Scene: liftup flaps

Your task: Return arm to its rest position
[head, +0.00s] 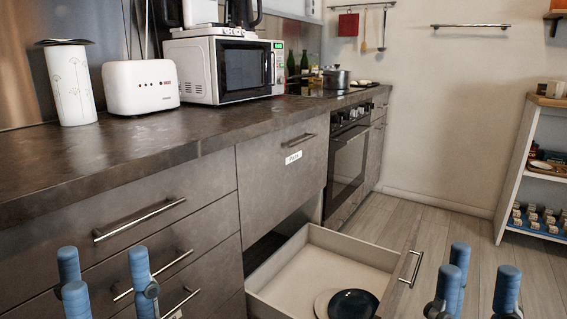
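My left gripper (107,287) shows at the bottom left, its blue fingertips spread apart with nothing between them. It is in front of the grey drawer fronts. My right gripper (480,288) shows at the bottom right, its blue fingertips also apart and empty. It is to the right of the pulled-out drawer, in front of the floor. Both grippers point upward in the picture and appear clear of the furniture. Their palms and the arms behind them are below the picture edge.
A drawer (278,277) stands pulled out, with dark and white plates (350,304) inside. A labelled front panel (262,186) is above it. The counter (131,150) carries a toaster (141,87) and microwave (224,69). Open floor (485,240) lies before the white shelf (513,174).

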